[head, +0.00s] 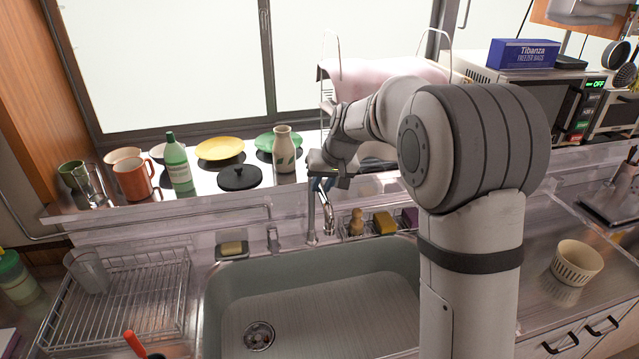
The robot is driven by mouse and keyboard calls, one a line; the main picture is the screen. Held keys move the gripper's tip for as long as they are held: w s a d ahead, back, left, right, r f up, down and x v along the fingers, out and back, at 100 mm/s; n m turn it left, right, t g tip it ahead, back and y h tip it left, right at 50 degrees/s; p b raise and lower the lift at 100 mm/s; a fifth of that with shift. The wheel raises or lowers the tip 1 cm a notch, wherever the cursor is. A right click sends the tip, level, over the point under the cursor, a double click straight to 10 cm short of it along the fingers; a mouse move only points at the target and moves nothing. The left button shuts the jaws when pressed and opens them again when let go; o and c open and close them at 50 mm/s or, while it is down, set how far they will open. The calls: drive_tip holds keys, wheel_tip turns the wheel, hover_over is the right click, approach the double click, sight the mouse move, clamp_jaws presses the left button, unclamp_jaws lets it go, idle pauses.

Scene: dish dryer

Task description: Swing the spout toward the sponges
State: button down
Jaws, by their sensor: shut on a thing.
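The metal faucet rises behind the sink, and its upright pipe (311,212) shows below my gripper. The thin curved spout (328,214) hangs just right of that pipe, over the sink's back edge. My gripper (324,182) is at the top of the faucet, shut on the spout; the jaws and wrist hide the exact contact. A yellow sponge (385,223) and a purple sponge (410,217) sit in a small rack to the right of the spout. My arm partly hides the purple one.
A brown bottle (356,222) stands left of the sponges. The sink (310,309) is empty. A white vase (284,149), black lid (240,177) and green bottle (177,162) stand on the ledge behind. A wire dish rack (125,305) stands left, a cream bowl (577,262) right.

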drive_tip(key=shift+a, duration=0.35)
drive_tip(key=shift+d, duration=0.5)
drive_tip(key=w+d+n+g+y+p, duration=0.2)
drive_tip(key=w+d+n+g, duration=0.2)
drive_tip(key=w+d+n, duration=0.4)
drive_tip(key=shift+d+n, duration=0.4)
drive_tip(key=shift+n, duration=1.2)
